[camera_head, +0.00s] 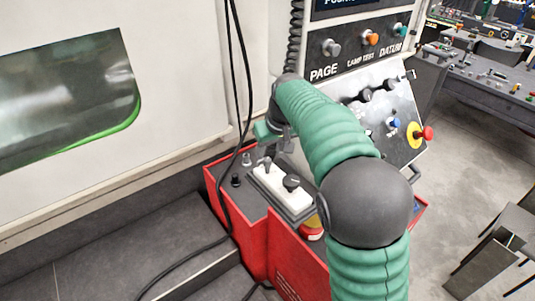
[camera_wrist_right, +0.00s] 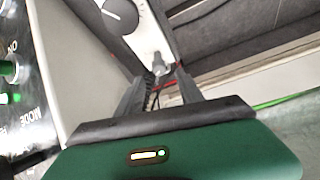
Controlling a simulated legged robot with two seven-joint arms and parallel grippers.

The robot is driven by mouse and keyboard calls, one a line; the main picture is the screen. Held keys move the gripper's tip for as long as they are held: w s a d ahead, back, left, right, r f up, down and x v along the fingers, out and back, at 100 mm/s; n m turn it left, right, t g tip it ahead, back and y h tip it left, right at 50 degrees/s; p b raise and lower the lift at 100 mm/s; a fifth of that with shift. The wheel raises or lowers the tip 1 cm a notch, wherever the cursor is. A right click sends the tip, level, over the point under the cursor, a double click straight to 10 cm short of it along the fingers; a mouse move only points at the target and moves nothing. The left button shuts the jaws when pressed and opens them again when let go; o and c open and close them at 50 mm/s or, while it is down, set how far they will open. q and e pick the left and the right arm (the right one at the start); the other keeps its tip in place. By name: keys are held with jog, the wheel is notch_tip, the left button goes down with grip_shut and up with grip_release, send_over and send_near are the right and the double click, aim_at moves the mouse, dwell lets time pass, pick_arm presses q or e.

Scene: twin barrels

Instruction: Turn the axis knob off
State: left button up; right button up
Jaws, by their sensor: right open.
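A white plate (camera_head: 272,188) on top of a red box carries a round black knob (camera_head: 291,183) and a small lever switch (camera_head: 266,164). No axis label is readable on either. The black knob (camera_wrist_right: 118,14), with a white mark, also shows at the top of the right wrist view. My right gripper (camera_head: 283,145) is open above the far end of the plate. In the right wrist view its fingers (camera_wrist_right: 161,76) stand apart, with the metal tip of the lever (camera_wrist_right: 158,68) seen between them. Contact cannot be told. My left gripper is out of view.
A control panel (camera_head: 384,85) with coloured buttons, more knobs and a red stop button (camera_head: 424,133) stands behind my right arm. Black cables (camera_head: 240,100) hang left of the red box (camera_head: 256,238). A machine wall with a window (camera_head: 70,95) fills the left.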

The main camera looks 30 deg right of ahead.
aim_at(268, 159)
jog(key=p+x, duration=0.1)
jog(key=x, duration=0.4)
jog(key=shift+d+f, duration=0.1)
jog(key=shift+d, duration=0.05)
jog(key=shift+c, duration=1.3)
grip_shut()
